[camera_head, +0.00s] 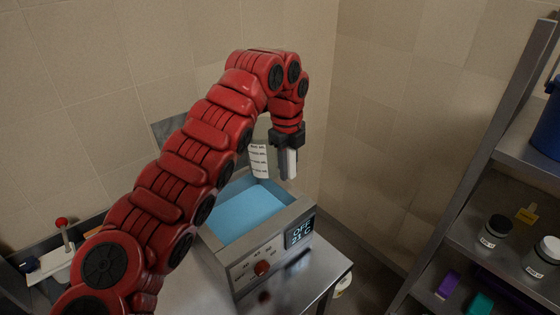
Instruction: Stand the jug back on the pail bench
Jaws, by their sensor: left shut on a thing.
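The jug (259,160) is pale, with dark printed graduation lines on its side. It is partly hidden behind my left arm, above the blue water of a bath, and looks slightly tilted. My left gripper (289,168) points down just right of the jug's printed side and is shut on the jug; the exact grip point is hard to see. My right gripper is out of view. No bench is clearly recognisable as the pail bench; a blue pail (548,125) stands on a metal rack at the right edge.
The water bath (267,262) has a red knob and a display reading OFF and 21 C. It sits on a metal table (318,272). Jars (495,230) and small coloured boxes (448,285) fill the rack's lower shelves. A red-knobbed lever (63,228) stands at left.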

